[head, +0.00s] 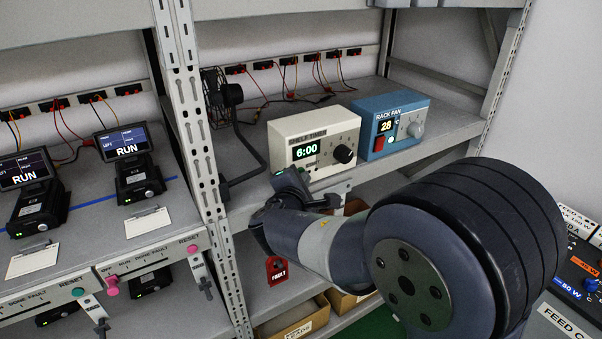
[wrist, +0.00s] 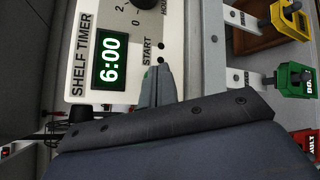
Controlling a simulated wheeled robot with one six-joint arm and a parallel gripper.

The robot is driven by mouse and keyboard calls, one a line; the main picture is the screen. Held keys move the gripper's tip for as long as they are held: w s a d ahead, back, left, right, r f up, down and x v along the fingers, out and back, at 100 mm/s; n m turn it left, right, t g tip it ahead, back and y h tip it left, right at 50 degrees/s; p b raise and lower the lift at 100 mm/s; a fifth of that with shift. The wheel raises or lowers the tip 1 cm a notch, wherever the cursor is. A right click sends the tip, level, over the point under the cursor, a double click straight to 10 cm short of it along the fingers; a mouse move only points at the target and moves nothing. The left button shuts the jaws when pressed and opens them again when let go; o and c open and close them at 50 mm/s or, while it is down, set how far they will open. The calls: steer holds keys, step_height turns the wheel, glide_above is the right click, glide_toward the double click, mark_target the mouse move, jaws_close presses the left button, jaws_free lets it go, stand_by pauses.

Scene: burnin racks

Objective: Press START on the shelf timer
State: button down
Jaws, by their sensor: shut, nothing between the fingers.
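The shelf timer (head: 318,137) is a cream box on the right-hand rack's shelf. Its green display reads 6:00, and a black knob (head: 343,154) sits at its right. In the wrist view the timer face (wrist: 134,38) appears turned sideways, with the START label (wrist: 152,51) beside the fingertips. My gripper (head: 285,178) is shut and empty, in front of the timer's lower left face.
A blue rack fan box (head: 392,127) reading 28 stands right of the timer. A red FAULT tag (head: 277,270) hangs below. Two devices showing RUN sit on the left shelf.

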steer(key=shift+w+a, duration=0.15)
steer(key=shift+w, duration=0.05)
stand_by(0.3)
steer(key=shift+s, duration=0.15)
steer(key=shift+s+d+b, duration=0.45)
steer(key=shift+s+b, duration=0.1)
steer(key=shift+b, duration=0.05)
steer(key=s+d, duration=0.1)
steer(key=s+d+b, duration=0.1)
steer(key=s+b, duration=0.1)
steer(key=s, duration=0.1)
steer(key=shift+s+d, duration=0.1)
steer(key=shift+d, duration=0.3)
stand_by(0.7)
